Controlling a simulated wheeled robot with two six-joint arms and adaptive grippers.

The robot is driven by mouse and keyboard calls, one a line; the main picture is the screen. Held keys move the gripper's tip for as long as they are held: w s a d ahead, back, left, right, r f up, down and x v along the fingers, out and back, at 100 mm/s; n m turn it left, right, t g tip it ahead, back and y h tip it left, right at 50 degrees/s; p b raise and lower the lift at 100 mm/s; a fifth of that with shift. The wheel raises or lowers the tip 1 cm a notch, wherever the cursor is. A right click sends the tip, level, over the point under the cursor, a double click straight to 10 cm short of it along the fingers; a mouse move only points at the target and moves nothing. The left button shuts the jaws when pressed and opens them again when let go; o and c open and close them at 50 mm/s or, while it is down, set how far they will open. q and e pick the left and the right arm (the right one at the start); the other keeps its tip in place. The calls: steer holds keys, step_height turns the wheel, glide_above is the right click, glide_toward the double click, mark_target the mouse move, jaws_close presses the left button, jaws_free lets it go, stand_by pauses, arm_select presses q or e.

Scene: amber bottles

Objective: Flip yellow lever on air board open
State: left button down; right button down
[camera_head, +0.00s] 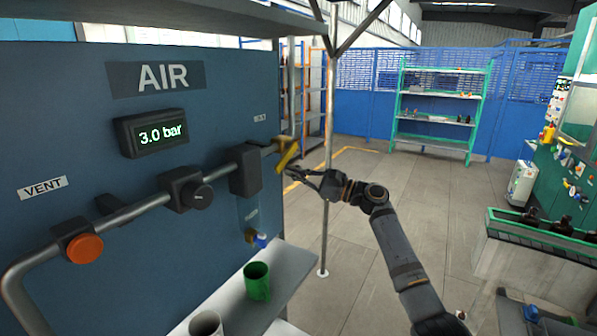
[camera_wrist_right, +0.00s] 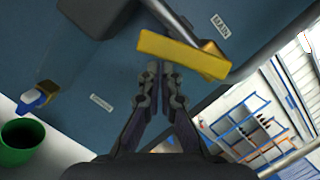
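The AIR board (camera_head: 60,115) is a dark blue panel on the left of the head view. Its yellow lever (camera_head: 287,157) sits at the right end of the grey pipe, slanting down to the left. In the right wrist view the lever (camera_wrist_right: 180,52) is a yellow bar lying across, just beyond the fingertips. My right gripper (camera_head: 297,173) is just right of and below the lever. In the wrist view the right gripper (camera_wrist_right: 160,68) has its fingertips close together with nothing between them; contact with the lever is unclear. My left gripper is out of view.
The pipe carries an orange knob (camera_head: 85,248) and a black knob (camera_head: 197,197). A blue-handled tap (camera_head: 258,239) is lower on the board. A green mug (camera_head: 257,283) and a grey mug (camera_head: 206,324) stand on the shelf below.

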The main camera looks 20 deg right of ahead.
mark_target(282, 163)
steer(key=shift+s+a+r+m+p, duration=0.2)
steer(key=shift+a+r+m, duration=0.1)
steer(key=shift+r+m, duration=0.1)
steer(key=shift+s+a+r+m+p, duration=0.15)
steer(key=shift+a+r+m+p, duration=0.1)
steer(key=shift+r+m, duration=0.15)
steer(key=shift+a+r, duration=0.15)
steer(key=shift+a, duration=0.1)
steer(key=shift+a+r, duration=0.2)
steer(key=shift+a, duration=0.2)
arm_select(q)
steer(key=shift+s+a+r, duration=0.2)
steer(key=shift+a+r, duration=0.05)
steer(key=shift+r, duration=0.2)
arm_select(e)
steer(key=shift+d+r, duration=0.2)
